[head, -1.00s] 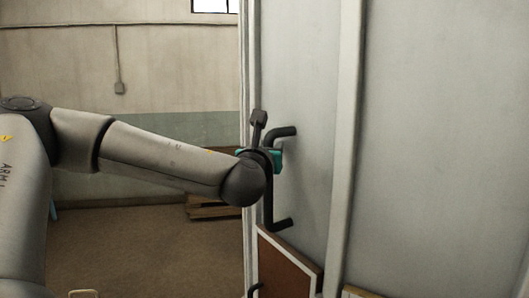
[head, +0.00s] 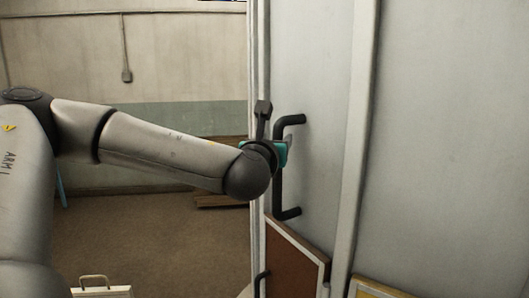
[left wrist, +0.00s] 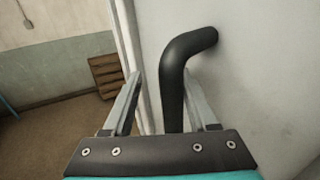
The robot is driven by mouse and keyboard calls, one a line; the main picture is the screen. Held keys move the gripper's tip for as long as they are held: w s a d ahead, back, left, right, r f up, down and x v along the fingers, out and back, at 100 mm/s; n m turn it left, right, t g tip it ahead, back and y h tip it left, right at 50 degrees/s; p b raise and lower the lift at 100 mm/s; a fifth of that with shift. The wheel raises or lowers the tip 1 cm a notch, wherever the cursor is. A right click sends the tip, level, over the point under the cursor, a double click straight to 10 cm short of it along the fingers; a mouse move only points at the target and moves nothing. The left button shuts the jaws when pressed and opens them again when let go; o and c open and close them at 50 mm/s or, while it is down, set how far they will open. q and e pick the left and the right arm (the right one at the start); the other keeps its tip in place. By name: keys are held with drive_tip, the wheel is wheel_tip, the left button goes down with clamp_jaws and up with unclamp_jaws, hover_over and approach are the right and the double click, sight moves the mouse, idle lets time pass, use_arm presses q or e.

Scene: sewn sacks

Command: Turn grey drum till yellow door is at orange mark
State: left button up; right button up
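The grey drum (head: 430,130) fills the right half of the head view as a tall pale wall with vertical ribs. A black bar handle (head: 280,195) stands upright on it; it also shows in the left wrist view (left wrist: 172,90). My left gripper (head: 283,153) is at the handle. In the left wrist view its fingers (left wrist: 162,75) are apart, one either side of the bar, with a clear gap on the left. The yellow door (head: 372,291) shows only its top edge at the bottom of the head view. I see no orange mark. My right gripper is out of view.
A brown panel (head: 295,258) with a pale frame and black handle is low on the drum. A wooden pallet (head: 220,201) lies behind by the wall. A pale box with a handle (head: 98,290) is at bottom left. The brown floor between is clear.

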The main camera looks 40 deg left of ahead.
use_arm(q)
drive_tip(key=b+v, duration=1.3)
drive_tip(key=v, duration=0.1)
idle(0.4)
drive_tip(key=shift+a, duration=0.1)
idle(0.4)
